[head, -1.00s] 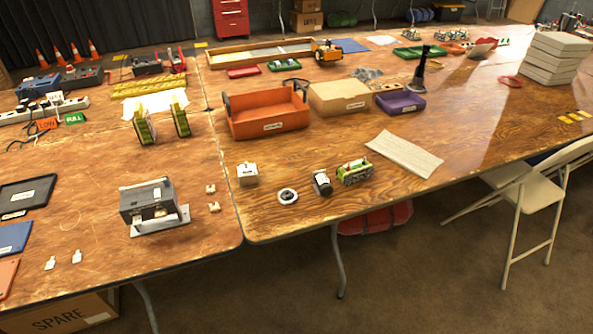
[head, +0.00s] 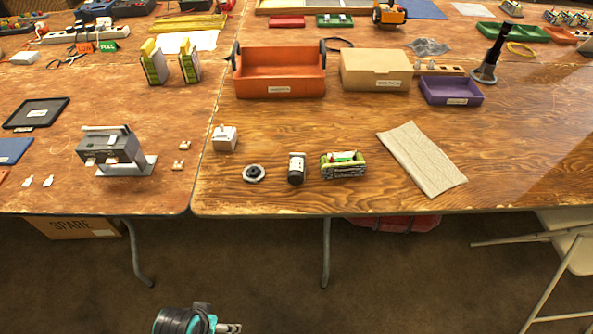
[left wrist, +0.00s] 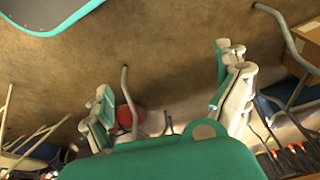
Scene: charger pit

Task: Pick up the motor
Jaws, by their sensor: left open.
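The likely motor (head: 296,169) is a small cylinder with a pale body and black lower end. It stands near the front edge of the wooden table (head: 400,190), between a round dark-rimmed disc (head: 254,173) and a green-framed block (head: 343,165). My left gripper (left wrist: 165,105) shows in the left wrist view with its two fingers wide apart and nothing between them. Part of my left arm shows at the bottom of the head view, well short of the table. The motor is not seen in the left wrist view. My right gripper is not in view.
A white box-shaped part (head: 225,139) stands left of the disc. Behind are an orange bin (head: 280,86), a cardboard box (head: 375,75) and a purple tray (head: 450,91). A beige mat (head: 422,155) lies right. A folding chair (head: 565,245) stands at the right.

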